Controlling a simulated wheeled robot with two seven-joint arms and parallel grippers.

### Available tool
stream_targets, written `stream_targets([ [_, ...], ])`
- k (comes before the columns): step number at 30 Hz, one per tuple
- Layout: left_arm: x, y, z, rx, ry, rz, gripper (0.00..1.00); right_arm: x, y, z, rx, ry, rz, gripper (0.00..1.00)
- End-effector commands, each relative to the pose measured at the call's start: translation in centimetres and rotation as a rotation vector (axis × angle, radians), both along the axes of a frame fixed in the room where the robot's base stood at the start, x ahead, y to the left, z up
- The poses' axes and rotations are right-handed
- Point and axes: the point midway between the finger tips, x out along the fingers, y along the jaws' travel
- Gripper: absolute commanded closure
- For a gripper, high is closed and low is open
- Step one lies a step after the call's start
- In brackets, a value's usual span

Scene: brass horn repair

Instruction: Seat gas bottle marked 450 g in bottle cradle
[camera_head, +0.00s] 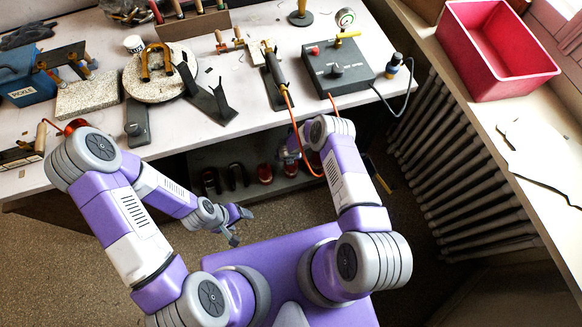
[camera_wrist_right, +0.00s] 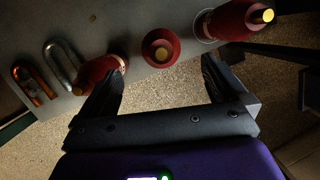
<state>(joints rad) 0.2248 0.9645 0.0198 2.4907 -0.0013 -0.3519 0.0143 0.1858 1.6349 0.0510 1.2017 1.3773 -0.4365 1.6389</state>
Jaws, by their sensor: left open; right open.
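Red gas bottles stand on the low shelf under the bench. In the right wrist view one is at left (camera_wrist_right: 97,74), one is in the middle (camera_wrist_right: 158,48) and one is at right (camera_wrist_right: 238,20). Their gram marks cannot be read. My right gripper (camera_wrist_right: 160,72) is open and empty, its fingers pointing at the shelf, the middle bottle just beyond and between the tips. In the head view my right arm largely hides this gripper. My left gripper (camera_head: 234,232) is open and empty, low in front of the bench. I cannot surely tell which bench fixture is the bottle cradle.
U-shaped metal pieces (camera_wrist_right: 60,62) lie left of the bottles on the shelf. The bench above (camera_head: 200,60) holds tools, a dark control box (camera_head: 338,70) and a blue box (camera_head: 22,76). An orange hose (camera_head: 297,135) hangs near my right arm. A red bin (camera_head: 495,55) stands at right.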

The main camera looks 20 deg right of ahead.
Motion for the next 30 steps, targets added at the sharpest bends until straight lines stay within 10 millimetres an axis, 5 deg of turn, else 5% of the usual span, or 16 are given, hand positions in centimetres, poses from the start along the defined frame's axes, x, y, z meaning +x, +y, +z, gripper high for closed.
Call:
stream_targets([
  [7, 0.0, 0.0, -0.4, 0.000, 0.000, 0.000, 0.31, 0.9, 0.0, -1.2, 0.052, -0.023, -0.220, 0.02],
  [30, 0.0, 0.0, -7.3, 0.000, 0.000, 0.000, 0.31, 2.2, -1.1, -7.4, 0.052, -0.023, -0.221, 0.02],
])
